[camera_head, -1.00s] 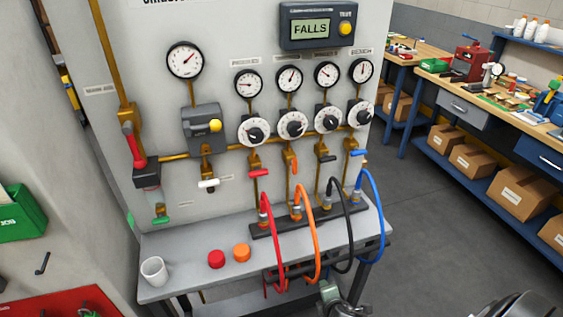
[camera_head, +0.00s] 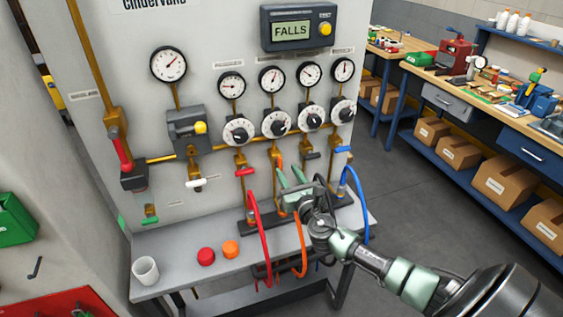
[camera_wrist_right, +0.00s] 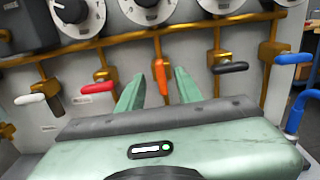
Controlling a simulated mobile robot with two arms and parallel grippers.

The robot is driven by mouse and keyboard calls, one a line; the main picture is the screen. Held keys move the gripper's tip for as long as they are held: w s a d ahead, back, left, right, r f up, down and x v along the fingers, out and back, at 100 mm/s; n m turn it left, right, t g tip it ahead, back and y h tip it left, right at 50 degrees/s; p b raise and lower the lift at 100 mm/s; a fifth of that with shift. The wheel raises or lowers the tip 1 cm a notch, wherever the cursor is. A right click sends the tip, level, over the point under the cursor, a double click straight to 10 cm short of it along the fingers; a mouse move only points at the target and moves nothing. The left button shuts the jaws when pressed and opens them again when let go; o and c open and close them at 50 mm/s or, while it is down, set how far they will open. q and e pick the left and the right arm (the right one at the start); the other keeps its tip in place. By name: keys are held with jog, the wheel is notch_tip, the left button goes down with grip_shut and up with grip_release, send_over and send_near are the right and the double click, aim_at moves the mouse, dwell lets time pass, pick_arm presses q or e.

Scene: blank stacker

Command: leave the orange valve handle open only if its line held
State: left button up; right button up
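The orange valve handle (camera_wrist_right: 160,76) points up and down, along its brass pipe, in the right wrist view. In the head view its top (camera_head: 279,160) shows just behind my right gripper (camera_head: 290,176). In the wrist view my right gripper (camera_wrist_right: 157,84) is open, its fingers apart on either side of the handle; I cannot tell whether they touch it. The orange hose (camera_head: 301,250) hangs below, partly hidden by the gripper. The gauge (camera_head: 272,79) and dial (camera_head: 276,123) above show. The display (camera_head: 291,30) reads "FALLS". My left gripper is not in view.
Neighbouring red (camera_wrist_right: 98,87), black (camera_wrist_right: 230,68) and blue (camera_wrist_right: 294,58) handles lie sideways. Red (camera_head: 264,243) and blue (camera_head: 364,205) hoses loop beside my arm. A white cup (camera_head: 146,270), red cap (camera_head: 206,256) and orange cap (camera_head: 231,249) are on the bench.

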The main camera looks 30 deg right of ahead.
aim_at(281, 161)
jog(key=x, duration=0.5)
jog(key=shift+w, duration=0.35)
jog(key=shift+d, duration=0.1)
grip_shut()
